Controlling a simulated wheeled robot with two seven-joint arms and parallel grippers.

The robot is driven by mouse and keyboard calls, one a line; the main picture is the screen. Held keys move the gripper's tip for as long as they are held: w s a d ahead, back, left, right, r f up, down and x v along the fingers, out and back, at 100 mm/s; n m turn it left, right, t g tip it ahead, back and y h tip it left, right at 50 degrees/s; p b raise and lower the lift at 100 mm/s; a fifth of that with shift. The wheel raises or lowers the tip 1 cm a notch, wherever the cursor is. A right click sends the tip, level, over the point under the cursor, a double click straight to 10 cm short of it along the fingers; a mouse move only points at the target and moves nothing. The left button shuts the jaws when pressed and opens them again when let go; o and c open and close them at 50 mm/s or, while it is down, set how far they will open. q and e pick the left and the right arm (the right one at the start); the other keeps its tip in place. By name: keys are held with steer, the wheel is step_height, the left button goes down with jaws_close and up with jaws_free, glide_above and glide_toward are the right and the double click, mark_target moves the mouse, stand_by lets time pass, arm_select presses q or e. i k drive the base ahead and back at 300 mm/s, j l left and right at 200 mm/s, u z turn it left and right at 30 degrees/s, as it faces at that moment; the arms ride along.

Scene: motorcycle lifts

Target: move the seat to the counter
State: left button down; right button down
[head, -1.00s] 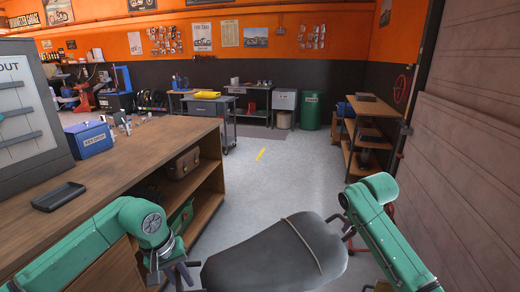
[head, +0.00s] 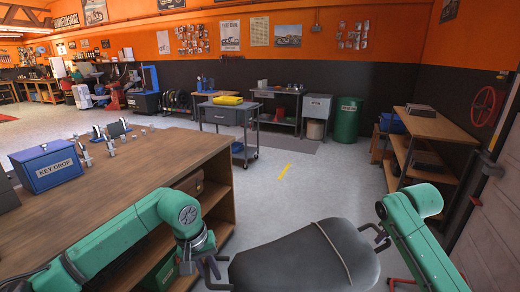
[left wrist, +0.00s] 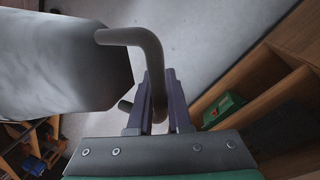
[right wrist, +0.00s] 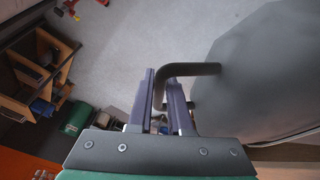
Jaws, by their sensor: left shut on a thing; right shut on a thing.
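The seat (head: 305,262) is a dark grey padded motorcycle seat with a thin strap across it, at the bottom of the head view. A bent metal handle sticks out at each side. My left gripper (head: 206,268) is shut on the left handle (left wrist: 130,37); the seat shows at left in the left wrist view (left wrist: 60,60). My right gripper (head: 380,237) is shut on the right handle (right wrist: 188,69). The seat hangs between both grippers over the floor. The wooden counter (head: 160,158) stands left of it, apart from it. The seat's underside is hidden.
A blue key drop box (head: 45,166) and several small metal parts stand on the counter, whose near middle is bare. A grey cart (head: 228,117) stands beyond its far end. A wooden shelf (head: 430,127) is at right. Grey floor (head: 300,185) is open ahead.

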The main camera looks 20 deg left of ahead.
mark_target(132, 169)
steer(key=i+u, duration=0.1)
steer(key=i, duration=0.75)
steer(key=i+l+u, duration=0.1)
steer(key=i, duration=0.7)
steer(key=u, duration=0.45)
steer(key=i+l+u, duration=0.1)
steer(key=u, duration=0.35)
steer(key=i+l+u, duration=0.1)
steer(key=u, duration=0.75)
steer(key=i+j+u, duration=0.15)
steer(key=i, duration=0.6)
steer(key=i+j+u, duration=0.2)
steer(key=i, duration=0.5)
steer(key=l, duration=0.1)
